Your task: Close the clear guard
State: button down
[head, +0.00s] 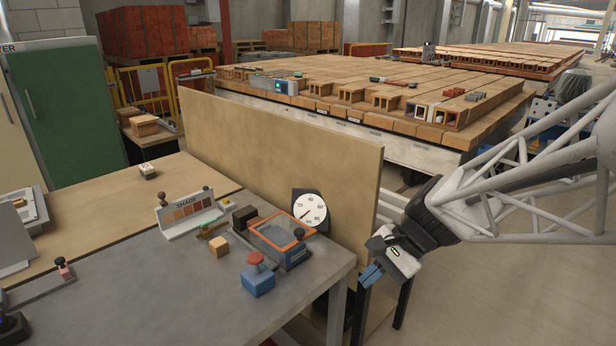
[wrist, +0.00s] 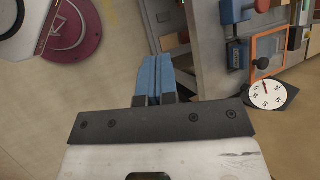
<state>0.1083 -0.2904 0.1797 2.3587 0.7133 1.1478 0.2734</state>
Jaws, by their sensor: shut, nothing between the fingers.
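My gripper (head: 371,275) has blue fingers, shut and empty. It is off the bench's right end, to the right of the guard and apart from it. Its fingers (wrist: 155,75) also show in the wrist view.
A white-faced dial (head: 311,210) stands just behind the guard. A blue block with a red button (head: 257,275) is in front of it, and a small wooden cube (head: 218,246) lies to the left. A tall wooden panel (head: 280,155) runs behind the bench. Open floor lies right.

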aim_at(276, 222)
jog(key=w+d+f+m+t+y, duration=0.1)
jog(key=w+f+m+t+y, duration=0.1)
jog(key=w+m, duration=0.4)
jog(key=w+d+f+m+t+y, duration=0.1)
jog(key=w+f+m+t+y, duration=0.2)
jog(key=w, duration=1.2)
notch_tip(276, 222, down, 3)
jog(key=m+y, duration=0.3)
jog(key=shift+w+d+r+m+t, duration=0.2)
jog(key=shift+d+m+t, duration=0.1)
jog(key=shift+d+m, duration=0.1)
jog(key=shift+a, duration=0.1)
jog(key=x, duration=1.3)
jog(key=shift+a, duration=0.4)
jog(key=shift+w+f, duration=0.1)
jog(key=w+a, duration=1.1)
jog(key=shift+a, duration=0.1)
